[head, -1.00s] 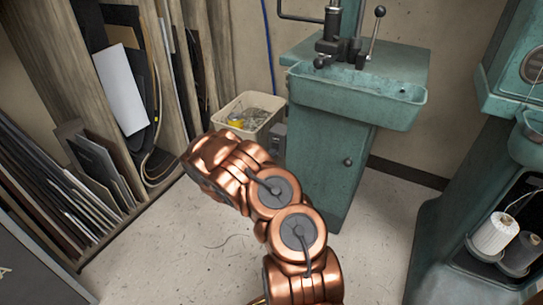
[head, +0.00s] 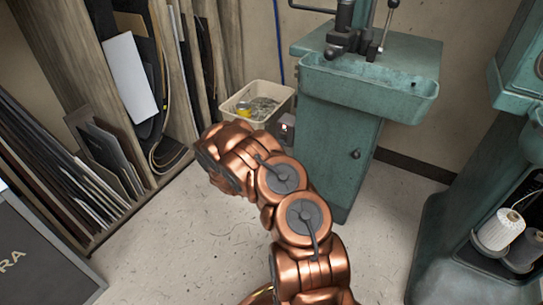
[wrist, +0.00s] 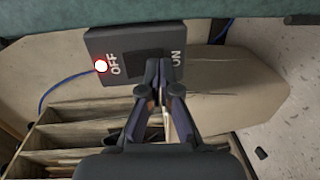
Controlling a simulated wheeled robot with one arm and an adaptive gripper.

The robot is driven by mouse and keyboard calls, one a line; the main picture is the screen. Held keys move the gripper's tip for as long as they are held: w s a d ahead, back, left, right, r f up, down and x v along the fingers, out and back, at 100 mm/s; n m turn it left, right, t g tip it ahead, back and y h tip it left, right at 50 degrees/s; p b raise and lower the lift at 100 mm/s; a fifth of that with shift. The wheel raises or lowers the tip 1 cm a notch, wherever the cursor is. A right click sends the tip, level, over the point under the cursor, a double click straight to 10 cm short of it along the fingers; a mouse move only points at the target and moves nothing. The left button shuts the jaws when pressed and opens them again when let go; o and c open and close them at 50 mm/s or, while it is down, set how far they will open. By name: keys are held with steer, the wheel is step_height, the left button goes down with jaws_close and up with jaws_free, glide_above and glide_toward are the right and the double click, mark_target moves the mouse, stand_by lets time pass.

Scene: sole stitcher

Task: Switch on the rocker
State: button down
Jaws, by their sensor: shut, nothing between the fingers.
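The switch box (wrist: 100,45) is dark grey, with white OFF and ON lettering, and shows in the wrist view below the teal machine edge. Its black rocker (wrist: 140,66) sits between the two words. A lamp (wrist: 101,66) beside OFF glows white with a red rim. My gripper (wrist: 160,64) is shut and empty, its fingertips over the ON side of the rocker. They partly cover it; I cannot tell whether they touch it. In the head view the switch box (head: 287,128) shows a small reddish light on the cabinet's left side. My gripper is hidden there behind my copper arm.
The teal machine cabinet (head: 335,165) carries a tray (head: 370,85) above the switch. A cream bin (head: 262,92) with scraps stands left of it. A wooden rack (head: 185,135) of sheets is at left. Another teal machine (head: 445,215) stands at right. Speckled floor is clear between.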

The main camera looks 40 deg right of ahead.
steer(key=f+p+v, duration=0.3)
steer(key=p+v, duration=0.1)
steer(key=v, duration=0.9)
steer(key=shift+a, duration=0.2)
stand_by(0.4)
